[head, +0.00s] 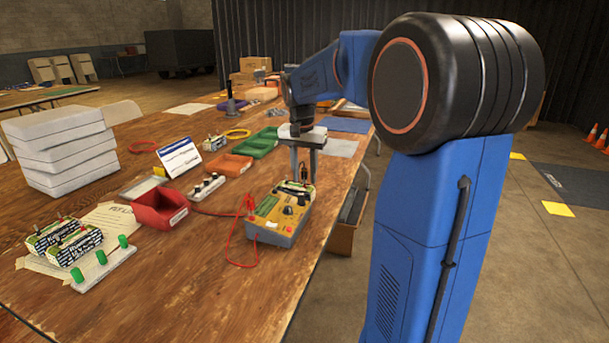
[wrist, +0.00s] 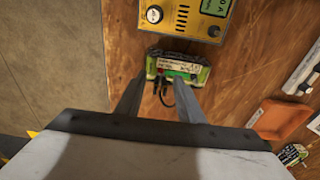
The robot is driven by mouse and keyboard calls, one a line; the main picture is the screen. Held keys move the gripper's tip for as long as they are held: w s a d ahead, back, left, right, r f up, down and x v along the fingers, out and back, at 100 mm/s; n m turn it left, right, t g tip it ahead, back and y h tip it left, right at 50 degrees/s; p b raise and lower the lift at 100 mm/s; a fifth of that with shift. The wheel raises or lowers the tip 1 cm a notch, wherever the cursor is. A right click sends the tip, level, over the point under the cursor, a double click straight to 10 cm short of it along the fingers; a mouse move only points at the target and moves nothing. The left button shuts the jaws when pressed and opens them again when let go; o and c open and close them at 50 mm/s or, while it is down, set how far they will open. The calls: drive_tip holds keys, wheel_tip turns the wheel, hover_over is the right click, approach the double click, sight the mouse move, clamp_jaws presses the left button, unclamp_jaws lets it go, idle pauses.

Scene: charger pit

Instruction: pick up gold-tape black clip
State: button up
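A green and white battery pack (wrist: 180,67) lies on the wooden table just ahead of my fingers in the wrist view. A thin black lead (wrist: 166,96) with small dark clip-like ends shows at its near side, between the fingers. I cannot make out gold tape on either end. In the head view the pack (head: 293,187) is partly hidden behind the yellow meter. My gripper (wrist: 162,86) is open, its two fingers apart on either side of the lead. In the head view the gripper (head: 303,180) points down over the pack.
The yellow meter (head: 279,213) with red leads stands close to the pack. A red bin (head: 160,208), an orange tray (head: 228,164) and a green tray (head: 258,142) lie to the left. The table's right edge is near the gripper.

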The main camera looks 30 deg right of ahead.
sight(305, 168)
clamp_jaws()
drive_tip(key=shift+r, duration=0.1)
wheel_tip(305, 168, up, 10)
drive_tip(key=shift+f, duration=0.1)
idle(0.4)
